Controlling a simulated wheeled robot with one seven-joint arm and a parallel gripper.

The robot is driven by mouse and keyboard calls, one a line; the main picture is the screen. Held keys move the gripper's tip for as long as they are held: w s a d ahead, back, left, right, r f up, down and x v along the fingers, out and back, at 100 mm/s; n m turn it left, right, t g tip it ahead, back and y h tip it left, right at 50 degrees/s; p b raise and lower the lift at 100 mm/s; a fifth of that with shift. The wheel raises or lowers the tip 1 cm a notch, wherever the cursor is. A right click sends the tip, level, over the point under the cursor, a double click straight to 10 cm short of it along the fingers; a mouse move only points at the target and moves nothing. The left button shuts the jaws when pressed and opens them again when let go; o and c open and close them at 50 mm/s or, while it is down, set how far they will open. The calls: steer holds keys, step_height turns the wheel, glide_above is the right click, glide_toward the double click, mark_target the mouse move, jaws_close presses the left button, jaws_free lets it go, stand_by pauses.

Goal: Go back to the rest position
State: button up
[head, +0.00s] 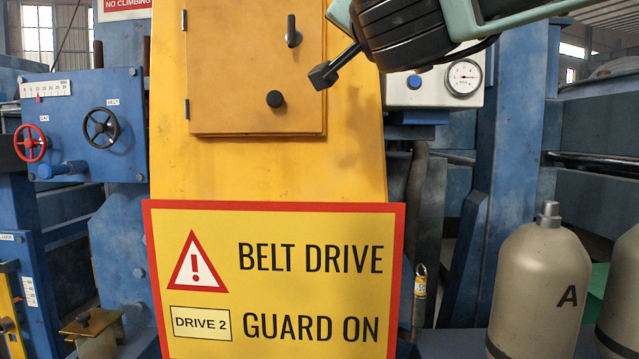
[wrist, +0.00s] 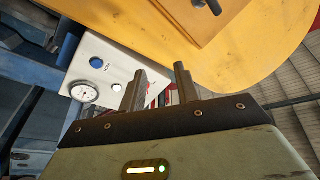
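My gripper (head: 323,76) is in the upper middle of the head view, in front of the yellow column (head: 350,150) and beside the orange-yellow cabinet door (head: 230,70). In the wrist view its two dark fingers (wrist: 160,75) stand apart with nothing held between them. The fingers seem clear of the door and column, but the exact distance cannot be told.
A white gauge panel (head: 432,92) stands behind my wrist. A belt drive warning sign (head: 275,280) fills the lower middle. A blue panel with handwheels (head: 85,125) is at left. Beige cylinders (head: 540,280) stand at lower right.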

steer(key=s+a+f+n+g+y+b, duration=0.1)
steer(key=s+a+f+n+g+y, duration=0.25)
steer(key=f, duration=0.65)
steer(key=s+a+f+n+g+y, duration=0.2)
steer(key=a+f+n+g, duration=0.15)
steer(key=f, duration=0.55)
steer(key=s+a+f+n+g+y+b, duration=0.1)
steer(key=s+a+f+n+g+y, duration=0.2)
steer(key=f, duration=0.7)
steer(key=s+d+f+n+g+h, duration=0.1)
steer(key=s+d+f+g, duration=0.15)
steer(key=f, duration=0.25)
steer(key=s+d+f+n+g+h+b, duration=0.1)
steer(key=s+f+g, duration=0.15)
steer(key=f, duration=0.25)
steer(key=s+d+f+n+g+h, duration=0.1)
steer(key=s+d+f, duration=0.1)
steer(key=s+f, duration=0.2)
steer(key=s+d+f+n+g+h, duration=0.1)
steer(key=s+d+f+g+h, duration=0.4)
steer(key=s+d+f, duration=0.5)
steer(key=shift+s+d+n+b, duration=0.3)
steer(key=shift+s+d+b, duration=0.1)
steer(key=shift+d, duration=0.5)
